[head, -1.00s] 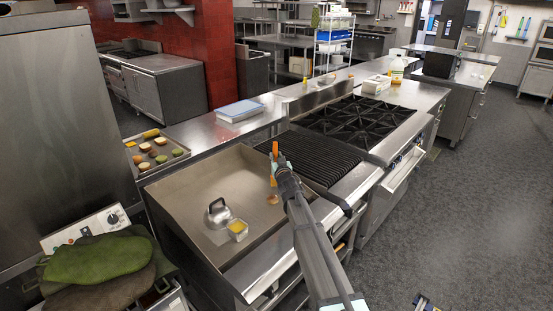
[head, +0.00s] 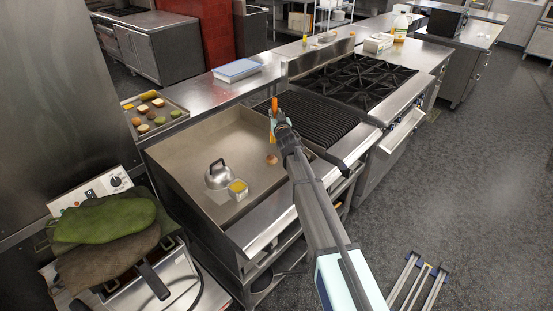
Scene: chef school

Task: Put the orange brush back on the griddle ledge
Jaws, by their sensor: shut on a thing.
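The orange brush (head: 275,104) stands upright in my gripper (head: 275,119), its orange top showing above the fingers. My gripper is shut on it over the right rear part of the flat griddle (head: 215,143), beside the black grate. The lower part of the brush is mostly hidden by my gripper and arm. The griddle ledge (head: 262,206) is the steel front strip, partly covered by my arm. I cannot tell how high the brush is above the griddle.
A black grate (head: 315,120) adjoins right. A tray of food (head: 155,115) sits behind left. The ledge's left part looks clear.

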